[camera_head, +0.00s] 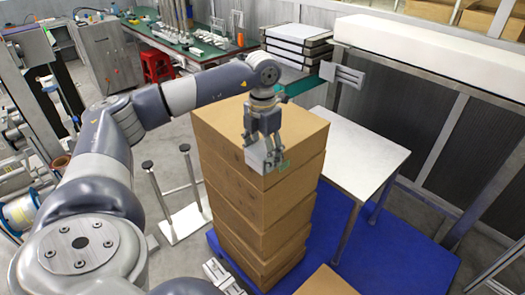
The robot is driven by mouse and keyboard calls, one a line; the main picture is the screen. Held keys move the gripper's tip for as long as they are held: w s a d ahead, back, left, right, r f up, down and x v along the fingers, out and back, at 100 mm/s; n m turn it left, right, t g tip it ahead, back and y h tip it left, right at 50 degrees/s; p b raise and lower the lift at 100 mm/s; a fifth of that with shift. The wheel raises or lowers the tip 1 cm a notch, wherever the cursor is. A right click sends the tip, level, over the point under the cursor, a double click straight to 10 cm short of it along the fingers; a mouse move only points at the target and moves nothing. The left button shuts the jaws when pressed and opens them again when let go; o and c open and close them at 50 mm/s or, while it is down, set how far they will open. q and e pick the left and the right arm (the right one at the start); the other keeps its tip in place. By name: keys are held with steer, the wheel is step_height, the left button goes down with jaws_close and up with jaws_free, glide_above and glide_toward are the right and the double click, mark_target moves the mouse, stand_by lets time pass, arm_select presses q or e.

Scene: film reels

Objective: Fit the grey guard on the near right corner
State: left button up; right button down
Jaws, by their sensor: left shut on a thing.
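A tall stack of brown cardboard boxes (255,215) stands on a blue pallet (385,262). My left gripper (264,145) points down over the top box, at the stack corner closest to the camera. It is shut on a small light grey piece, which looks like the grey guard (258,157). The guard is at the top edge of that corner, partly hidden by the fingers. I cannot tell whether it touches the box. My right gripper is not in view.
A white-topped table (355,150) stands close to the stack's right. A grey bracket (343,75) is on a post behind it. A low stand with black-capped posts (188,220) is left of the stack. Another box (327,282) is at the bottom edge. A red stool (157,66) is farther back.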

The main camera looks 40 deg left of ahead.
mark_target(263, 149)
arm_select(q)
steer(key=shift+f, duration=0.25)
steer(key=o, duration=0.8)
steer(key=shift+s, duration=0.1)
steer(key=shift+o, duration=1.2)
steer(key=shift+r, duration=0.1)
steer(key=shift+r, duration=0.3)
steer(key=shift+r+p, duration=0.55)
steer(key=shift+p, duration=0.05)
step_height(263, 149, up, 7)
steer(key=b, duration=0.3)
steer(key=shift+f, duration=0.15)
steer(key=shift+r+p, duration=0.7)
steer(key=shift+r, duration=1.7)
